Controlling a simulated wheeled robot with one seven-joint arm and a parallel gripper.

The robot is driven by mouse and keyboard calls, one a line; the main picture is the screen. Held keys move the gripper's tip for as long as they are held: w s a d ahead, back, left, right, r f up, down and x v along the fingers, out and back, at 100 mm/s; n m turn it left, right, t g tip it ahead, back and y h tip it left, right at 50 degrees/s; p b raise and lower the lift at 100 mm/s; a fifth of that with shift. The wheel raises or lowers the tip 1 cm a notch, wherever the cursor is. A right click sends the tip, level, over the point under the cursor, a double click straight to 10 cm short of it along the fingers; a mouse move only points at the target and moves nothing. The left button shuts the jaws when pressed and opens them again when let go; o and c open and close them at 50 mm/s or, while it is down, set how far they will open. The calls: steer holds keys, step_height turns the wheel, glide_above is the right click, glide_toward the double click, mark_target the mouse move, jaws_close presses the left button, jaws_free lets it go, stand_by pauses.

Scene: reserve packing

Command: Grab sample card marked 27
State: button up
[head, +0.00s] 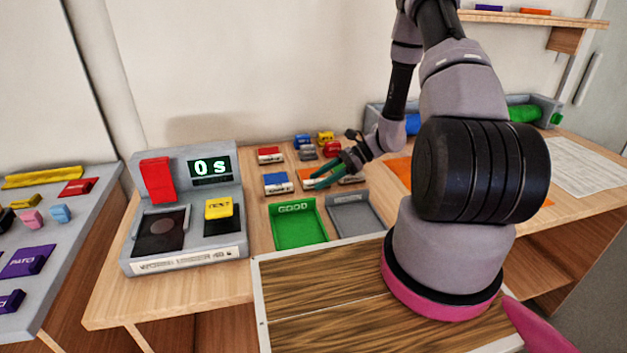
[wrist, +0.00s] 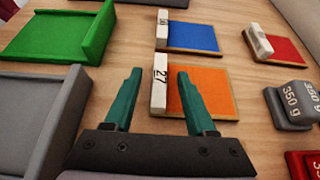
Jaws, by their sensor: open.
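The sample card marked 27 (wrist: 204,91) is an orange square with a white raised edge piece that bears the number, in the wrist view. It lies flat on the wooden table. My gripper (wrist: 155,80) is open, its two teal fingers on either side of the white numbered edge. I cannot tell whether they touch it. In the head view my gripper (head: 330,176) is over the cards and hides part of the orange card (head: 307,175).
A blue card (wrist: 193,37) lies just beyond, and a red card (wrist: 286,47) lies right of it. Grey 350 g weights (wrist: 290,106) stand at the right. A green GOOD tray (head: 295,228) and a grey tray (head: 352,215) stand nearby. A device (head: 187,250) reads 0 s.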

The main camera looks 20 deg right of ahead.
jaws_close()
